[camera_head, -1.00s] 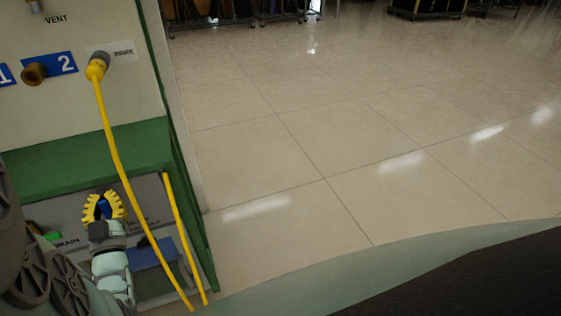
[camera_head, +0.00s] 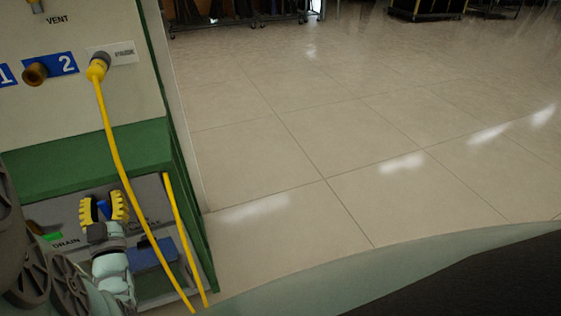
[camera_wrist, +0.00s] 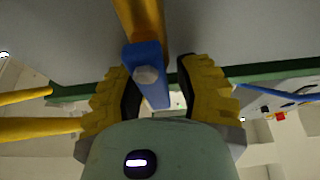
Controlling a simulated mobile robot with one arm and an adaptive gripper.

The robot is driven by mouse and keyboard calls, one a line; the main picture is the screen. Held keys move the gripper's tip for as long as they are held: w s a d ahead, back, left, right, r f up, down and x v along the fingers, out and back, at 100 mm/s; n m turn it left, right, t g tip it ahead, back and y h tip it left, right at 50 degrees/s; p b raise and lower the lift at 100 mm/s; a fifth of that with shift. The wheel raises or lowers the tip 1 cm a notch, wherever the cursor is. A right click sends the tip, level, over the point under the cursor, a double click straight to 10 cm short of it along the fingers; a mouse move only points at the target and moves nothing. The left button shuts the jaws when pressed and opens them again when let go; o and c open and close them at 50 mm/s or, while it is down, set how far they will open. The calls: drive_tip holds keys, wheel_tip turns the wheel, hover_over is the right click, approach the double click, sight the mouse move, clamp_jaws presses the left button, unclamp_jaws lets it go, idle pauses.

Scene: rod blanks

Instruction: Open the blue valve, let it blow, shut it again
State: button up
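The blue valve handle (camera_wrist: 150,75) hangs below a brass-coloured pipe (camera_wrist: 143,25) in the wrist view. My gripper (camera_wrist: 155,85) has one yellow, ridged finger on each side of it. The left finger is close to the handle, and a gap shows at the right finger. I cannot tell whether the left finger touches. In the head view my gripper (camera_head: 104,204) is low in the green-framed cabinet, fingers apart, with a bit of the blue handle (camera_head: 103,208) between them. The rest of the valve is hidden by my gripper.
A yellow hose (camera_head: 118,165) runs from a fitting on the upper panel down past the right of my gripper. A second yellow line (camera_head: 183,235) is beside the green frame post (camera_head: 190,205). A green part (camera_head: 50,237) sits near the DRAIN label. The tiled floor at right is clear.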

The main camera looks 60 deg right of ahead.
drive_tip(key=shift+o, duration=1.1)
drive_tip(key=v, duration=1.2)
drive_tip(key=shift+d, duration=0.1)
